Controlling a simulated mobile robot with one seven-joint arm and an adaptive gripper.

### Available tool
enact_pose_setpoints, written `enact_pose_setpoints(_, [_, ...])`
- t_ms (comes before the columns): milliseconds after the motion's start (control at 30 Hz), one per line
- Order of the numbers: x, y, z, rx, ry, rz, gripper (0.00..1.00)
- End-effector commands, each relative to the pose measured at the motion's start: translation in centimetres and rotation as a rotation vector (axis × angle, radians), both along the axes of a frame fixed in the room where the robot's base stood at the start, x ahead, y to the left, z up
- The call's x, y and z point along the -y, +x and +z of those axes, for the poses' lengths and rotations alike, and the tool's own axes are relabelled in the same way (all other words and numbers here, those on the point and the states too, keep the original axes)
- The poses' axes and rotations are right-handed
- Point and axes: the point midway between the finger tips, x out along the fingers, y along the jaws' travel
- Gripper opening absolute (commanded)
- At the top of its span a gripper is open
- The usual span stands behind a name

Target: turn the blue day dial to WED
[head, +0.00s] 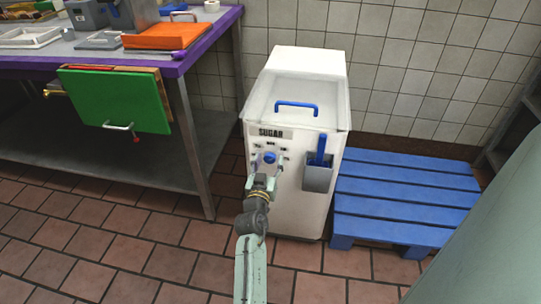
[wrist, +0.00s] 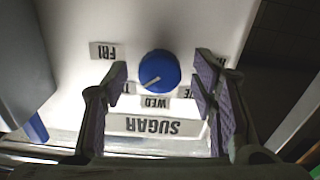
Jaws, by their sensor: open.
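The blue day dial (head: 270,157) is on the front of the white sugar bin (head: 283,200), below the SUGAR label. In the wrist view, which shows the labels upside down, the dial (wrist: 160,68) has a white mark pointing to the lower left, towards a label starting with T that is partly hidden by a finger. The WED label (wrist: 155,103) is straight below the dial. My gripper (head: 264,180) is in front of the dial. Its open fingers (wrist: 162,78) stand on either side of the dial, with gaps between.
A grey holder (head: 317,178) with a blue scoop hangs right of the dial. The bin's lid has a blue handle (head: 297,107). A blue pallet (head: 405,197) lies to the right. A purple-edged table (head: 190,60) with a green panel (head: 115,99) stands to the left.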

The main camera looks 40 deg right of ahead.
Motion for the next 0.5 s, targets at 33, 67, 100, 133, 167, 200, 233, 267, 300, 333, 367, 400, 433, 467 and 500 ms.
enact_pose_setpoints(33, [-0.02,-0.02,-0.02,-0.001,0.001,0.0,0.53])
enact_pose_setpoints(67, [-0.03,-0.02,-0.03,-0.001,0.001,0.0,0.53])
enact_pose_setpoints(100, [-0.05,-0.02,-0.03,-0.001,0.001,0.0,0.53])
enact_pose_setpoints(133, [-0.04,-0.03,-0.03,-0.001,0.001,0.0,0.53])
enact_pose_setpoints(167, [-0.05,-0.02,-0.04,-0.001,0.001,0.0,0.53])
enact_pose_setpoints(200, [-0.04,-0.03,-0.04,-0.001,0.001,0.0,0.53])
enact_pose_setpoints(233, [-0.04,-0.03,-0.04,-0.001,0.001,0.0,0.53])
enact_pose_setpoints(267, [-0.04,-0.03,-0.04,-0.001,0.001,0.0,0.53])
enact_pose_setpoints(300, [-0.04,-0.03,-0.04,0.0,0.0,0.0,0.53])
enact_pose_setpoints(333, [-0.04,-0.03,-0.03,0.0,0.0,0.0,0.53])
enact_pose_setpoints(367, [-0.04,-0.04,-0.04,-0.001,-0.001,0.0,0.51])
enact_pose_setpoints(400, [-0.03,-0.03,-0.03,-0.001,-0.001,0.0,0.49])
enact_pose_setpoints(433, [-0.03,-0.03,-0.03,-0.001,-0.001,0.0,0.47])
enact_pose_setpoints(467, [-0.03,-0.03,-0.03,-0.001,-0.001,0.0,0.45])
enact_pose_setpoints(500, [-0.03,-0.03,-0.03,-0.001,-0.001,0.0,0.42])
